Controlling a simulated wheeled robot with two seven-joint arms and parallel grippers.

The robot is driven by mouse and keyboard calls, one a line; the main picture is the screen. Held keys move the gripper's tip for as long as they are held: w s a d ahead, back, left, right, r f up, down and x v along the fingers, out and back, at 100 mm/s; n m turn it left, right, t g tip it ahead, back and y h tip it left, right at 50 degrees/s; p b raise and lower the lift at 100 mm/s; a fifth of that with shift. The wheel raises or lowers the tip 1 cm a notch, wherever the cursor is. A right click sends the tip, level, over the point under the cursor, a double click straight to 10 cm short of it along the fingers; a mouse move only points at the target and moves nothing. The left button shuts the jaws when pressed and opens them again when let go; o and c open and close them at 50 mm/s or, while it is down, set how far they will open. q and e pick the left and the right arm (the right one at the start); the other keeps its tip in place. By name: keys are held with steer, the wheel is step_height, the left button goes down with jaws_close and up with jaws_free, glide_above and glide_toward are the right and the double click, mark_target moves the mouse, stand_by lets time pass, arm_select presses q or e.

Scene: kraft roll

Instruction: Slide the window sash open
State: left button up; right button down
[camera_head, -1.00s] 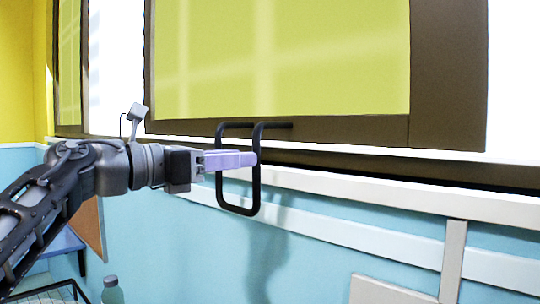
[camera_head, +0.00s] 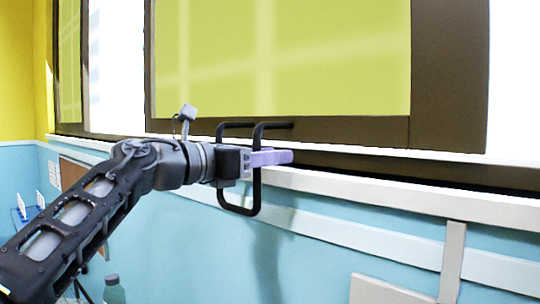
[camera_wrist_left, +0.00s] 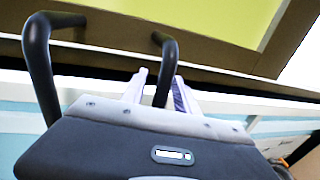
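The window sash has a brown frame (camera_head: 449,75) around a yellow-green pane (camera_head: 285,60). A black loop-shaped handle (camera_head: 222,190) juts out from its lower rail; it also shows in the left wrist view (camera_wrist_left: 42,75). My left gripper (camera_head: 285,157) reaches in from the left at the handle, its pale lilac fingers extending past the handle's bars. In the left wrist view, one handle bar comes down between the two fingers (camera_wrist_left: 158,92). They look open, with a gap beside the bar. My right gripper is out of view.
A white sill (camera_head: 400,199) runs below the sash above a light blue wall. A beige panel (camera_head: 385,290) and post (camera_head: 453,262) stand at lower right. A bottle (camera_head: 114,292) shows at lower left. A second window frame (camera_head: 70,65) is at far left.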

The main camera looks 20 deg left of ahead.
arm_select(q)
steer(key=shift+c, duration=0.3)
jaws_close()
stand_by(1.1)
